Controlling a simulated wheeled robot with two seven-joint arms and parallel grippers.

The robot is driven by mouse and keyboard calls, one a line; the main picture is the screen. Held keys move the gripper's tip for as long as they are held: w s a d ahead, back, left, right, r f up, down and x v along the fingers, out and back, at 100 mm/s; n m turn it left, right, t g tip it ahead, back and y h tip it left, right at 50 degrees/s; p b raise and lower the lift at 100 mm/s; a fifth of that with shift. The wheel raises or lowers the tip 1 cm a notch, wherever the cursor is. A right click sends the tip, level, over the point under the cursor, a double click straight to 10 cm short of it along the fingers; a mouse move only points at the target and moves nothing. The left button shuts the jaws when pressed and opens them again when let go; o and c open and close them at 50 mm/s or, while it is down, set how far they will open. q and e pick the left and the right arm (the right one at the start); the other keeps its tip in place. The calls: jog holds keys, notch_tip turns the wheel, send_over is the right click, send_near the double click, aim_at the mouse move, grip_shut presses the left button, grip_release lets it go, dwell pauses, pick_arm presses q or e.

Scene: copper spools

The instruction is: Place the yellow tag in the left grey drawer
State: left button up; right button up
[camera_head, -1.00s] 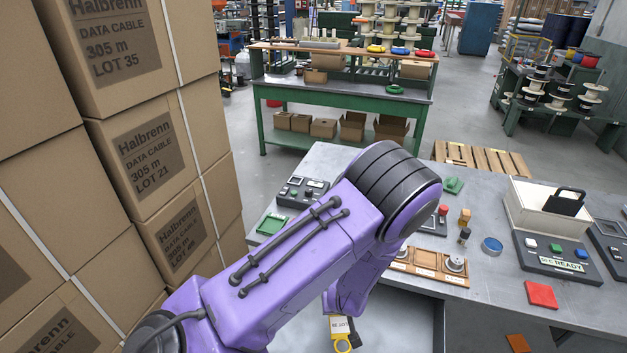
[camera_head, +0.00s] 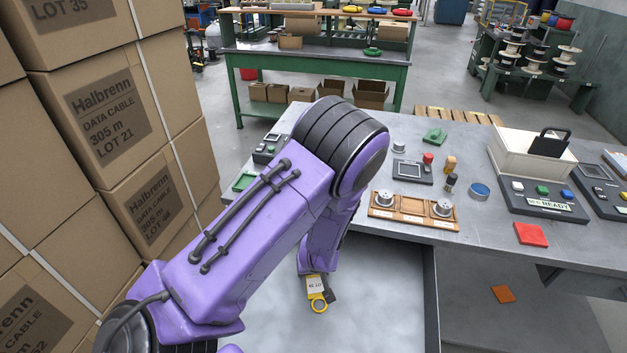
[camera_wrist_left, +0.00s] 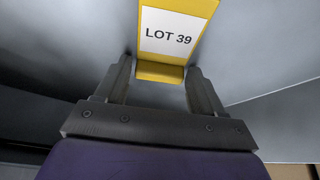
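The yellow tag (camera_head: 316,288) has a white LOT 39 label and a yellow ring at its near end in the head view. It also shows in the left wrist view (camera_wrist_left: 172,38), its end between my fingertips. The tag is over the open grey drawer (camera_head: 385,315) below the worktable. Its height above the drawer floor is hard to tell. My right gripper is not in view.
Stacked cartons (camera_head: 105,115) stand close on the left. The worktable (camera_head: 460,238) holds a wooden tray with spools (camera_head: 412,212), a red block (camera_head: 530,234) and a white bin (camera_head: 515,155). The drawer floor near the tag looks clear.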

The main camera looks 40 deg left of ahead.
aim_at(317, 288)
pick_arm(q)
jog(key=shift+o, duration=0.6)
jog(key=shift+d+r, duration=0.1)
jog(key=shift+r, duration=0.45)
jog(key=p+v, duration=0.1)
jog(key=v, duration=1)
jog(key=shift+s+d, duration=0.1)
